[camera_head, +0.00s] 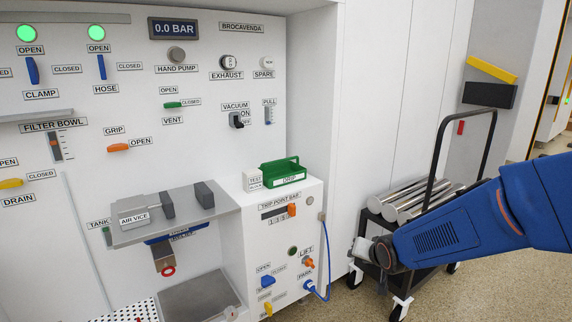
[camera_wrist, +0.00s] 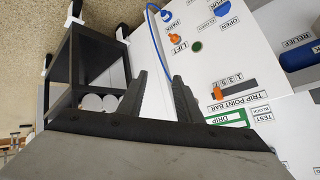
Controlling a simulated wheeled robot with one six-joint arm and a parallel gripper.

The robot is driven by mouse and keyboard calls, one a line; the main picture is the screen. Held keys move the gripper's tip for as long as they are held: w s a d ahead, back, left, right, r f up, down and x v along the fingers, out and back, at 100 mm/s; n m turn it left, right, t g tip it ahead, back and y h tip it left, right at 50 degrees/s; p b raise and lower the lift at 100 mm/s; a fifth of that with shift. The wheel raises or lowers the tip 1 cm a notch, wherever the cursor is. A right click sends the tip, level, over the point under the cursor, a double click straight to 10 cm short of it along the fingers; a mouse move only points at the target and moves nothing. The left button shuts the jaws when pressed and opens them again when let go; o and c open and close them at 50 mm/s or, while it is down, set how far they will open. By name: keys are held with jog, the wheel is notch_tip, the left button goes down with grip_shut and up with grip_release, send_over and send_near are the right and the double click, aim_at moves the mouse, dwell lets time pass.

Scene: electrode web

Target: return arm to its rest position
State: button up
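My arm (camera_head: 475,228) is blue and reaches in from the right edge of the head view, above the black cart. Its end, my gripper, hangs in front of the cart's left side, right of the white trip-point box. In the wrist view my gripper (camera_wrist: 160,80) shows two dark fingers standing apart with nothing between them. The gripper is open and touches nothing that I can see. Its fingers are not clear in the head view.
The black cart (camera_head: 425,264) carries several metal rolls (camera_head: 408,199). The white box (camera_head: 258,232) holds a green drip tray (camera_head: 283,173) on top. A blue hose (camera_head: 325,270) hangs at its side. Speckled floor (camera_head: 498,285) is open at the lower right.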

jog(key=s+d+r+n+g, duration=0.1)
jog(key=s+d+r, duration=0.1)
jog(key=s, duration=0.8)
jog(key=s+d+r+n+g, duration=0.1)
jog(key=s+d+r+g, duration=0.1)
jog(key=s, duration=0.9)
jog(key=s+d+r+n+g+h, duration=0.1)
jog(key=s+r, duration=0.3)
jog(key=s, duration=0.7)
jog(key=shift+d+n+g, duration=0.3)
jog(key=shift+d+g, duration=0.1)
jog(key=shift+d, duration=0.2)
